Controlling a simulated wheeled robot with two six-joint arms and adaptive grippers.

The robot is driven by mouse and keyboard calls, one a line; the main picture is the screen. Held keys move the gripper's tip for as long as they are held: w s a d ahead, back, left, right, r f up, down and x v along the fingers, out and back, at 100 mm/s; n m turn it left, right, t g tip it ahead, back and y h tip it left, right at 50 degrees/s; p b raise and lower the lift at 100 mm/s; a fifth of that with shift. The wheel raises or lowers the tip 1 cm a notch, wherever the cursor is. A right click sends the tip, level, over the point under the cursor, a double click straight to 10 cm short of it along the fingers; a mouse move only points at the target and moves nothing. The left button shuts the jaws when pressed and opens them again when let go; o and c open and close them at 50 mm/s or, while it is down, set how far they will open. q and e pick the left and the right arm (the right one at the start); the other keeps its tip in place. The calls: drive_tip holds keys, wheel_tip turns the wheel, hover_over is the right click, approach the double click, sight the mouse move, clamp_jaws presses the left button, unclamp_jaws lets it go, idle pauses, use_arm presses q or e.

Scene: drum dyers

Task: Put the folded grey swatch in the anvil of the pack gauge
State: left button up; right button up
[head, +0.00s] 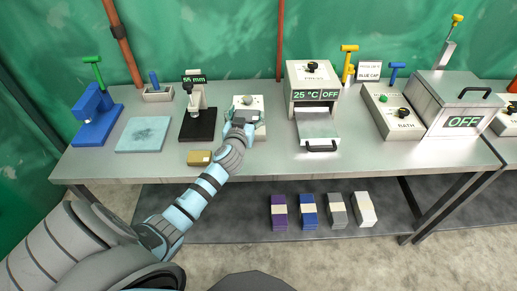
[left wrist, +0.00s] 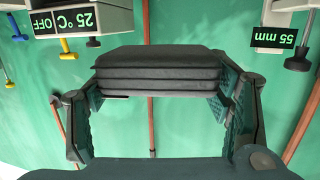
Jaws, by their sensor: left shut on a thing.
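The folded grey swatch (left wrist: 158,73) is a dark, layered pad. In the left wrist view it sits between the two fingers of my left gripper (left wrist: 162,84), which is shut on it. In the head view my left gripper (head: 245,118) is in front of a white box, just right of the pack gauge, and the swatch is hard to make out there. The pack gauge (head: 198,126) has a black base, a pale upright and a display reading 55 mm. Its display also shows upside down in the left wrist view (left wrist: 276,37). My right gripper is not in view.
The white box (head: 246,102) stands behind my gripper. A tan block (head: 199,157) lies in front of the gauge. A pale blue slab (head: 144,134) and blue stand (head: 92,118) are to the left. The press (head: 313,80) stands right. Folded stacks (head: 308,211) lie below.

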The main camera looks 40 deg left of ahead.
use_arm(q)
drive_tip(key=shift+s, duration=0.15)
drive_tip(key=shift+s+r, duration=0.2)
drive_tip(key=shift+s, duration=0.1)
drive_tip(key=s+r, duration=0.2)
drive_tip(key=s, duration=0.1)
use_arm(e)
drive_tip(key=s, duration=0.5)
use_arm(q)
hover_over(247, 160)
wheel_tip(247, 160, down, 6)
wheel_tip(247, 160, down, 14)
drive_tip(key=b, duration=1)
drive_tip(key=shift+r+b, duration=0.25)
drive_tip(key=shift+b, duration=0.05)
drive_tip(key=shift+r, duration=0.2)
drive_tip(key=shift+f, duration=0.15)
drive_tip(key=o, duration=1.1)
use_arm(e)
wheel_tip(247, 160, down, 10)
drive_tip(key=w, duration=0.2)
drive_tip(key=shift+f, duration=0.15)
